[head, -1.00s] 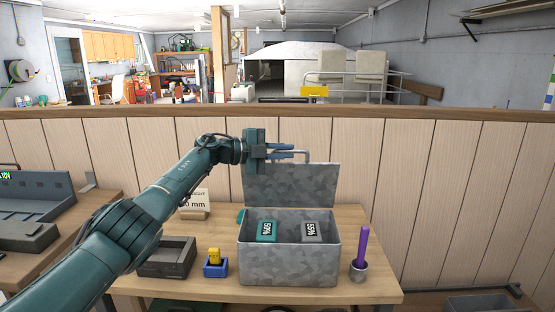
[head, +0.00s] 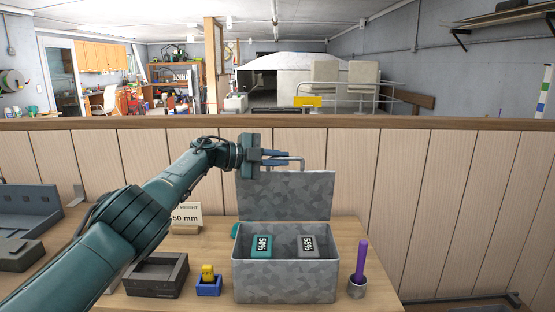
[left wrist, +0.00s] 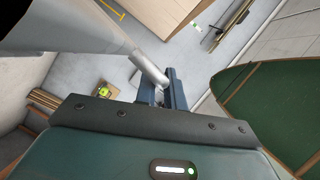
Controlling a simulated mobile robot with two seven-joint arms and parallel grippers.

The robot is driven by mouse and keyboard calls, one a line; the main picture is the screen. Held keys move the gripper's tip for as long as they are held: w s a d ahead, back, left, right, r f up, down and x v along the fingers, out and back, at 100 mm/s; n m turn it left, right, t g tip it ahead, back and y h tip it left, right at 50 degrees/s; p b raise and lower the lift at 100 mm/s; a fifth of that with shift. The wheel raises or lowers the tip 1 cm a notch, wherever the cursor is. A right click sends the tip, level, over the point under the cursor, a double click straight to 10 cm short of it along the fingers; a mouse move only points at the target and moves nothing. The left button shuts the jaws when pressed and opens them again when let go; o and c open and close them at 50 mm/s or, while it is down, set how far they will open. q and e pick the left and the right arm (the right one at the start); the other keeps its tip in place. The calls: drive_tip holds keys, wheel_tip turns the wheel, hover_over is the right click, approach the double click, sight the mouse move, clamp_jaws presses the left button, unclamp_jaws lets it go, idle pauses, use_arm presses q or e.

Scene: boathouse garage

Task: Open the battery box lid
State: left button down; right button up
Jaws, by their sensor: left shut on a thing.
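The battery box (head: 284,282) is a grey mottled metal box on the wooden table. Its lid (head: 284,197) stands about upright at the back edge, so the box is open. Inside are a teal battery marked 50% (head: 261,246) and a grey battery marked 55% (head: 307,246). My left gripper (head: 280,158) is shut on the lid's grey bar handle (head: 299,164) at the lid's top edge. The left wrist view shows the dark fingers (left wrist: 173,92) closed at a grey bar (left wrist: 148,66). My right gripper is not in view.
A dark open tray (head: 156,275) and a blue holder (head: 208,287) with a yellow item stand left of the box. A purple-handled tool in a metal cup (head: 357,289) stands right. A sign (head: 187,216) is behind, before the panelled wall (head: 430,200).

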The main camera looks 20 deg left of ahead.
use_arm(q)
drive_tip(key=shift+a+f, duration=0.1)
drive_tip(key=shift+f, duration=0.2)
drive_tip(key=c, duration=1.6)
unclamp_jaws()
drive_tip(key=shift+w, duration=0.1)
drive_tip(key=shift+o, duration=0.6)
drive_tip(key=shift+r, duration=0.1)
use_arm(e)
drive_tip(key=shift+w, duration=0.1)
use_arm(q)
drive_tip(key=shift+a+b, duration=0.3)
drive_tip(key=shift+b, duration=0.05)
drive_tip(key=b+v, duration=0.3)
drive_tip(key=v, duration=0.9)
drive_tip(key=shift+s+r+b, duration=0.2)
drive_tip(key=shift+s+b, duration=0.2)
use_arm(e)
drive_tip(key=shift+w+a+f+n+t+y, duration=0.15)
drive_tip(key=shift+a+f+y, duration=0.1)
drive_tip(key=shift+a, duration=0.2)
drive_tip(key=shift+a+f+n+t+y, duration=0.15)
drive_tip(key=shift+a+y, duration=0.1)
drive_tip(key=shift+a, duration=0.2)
use_arm(q)
drive_tip(key=shift+a, duration=0.1)
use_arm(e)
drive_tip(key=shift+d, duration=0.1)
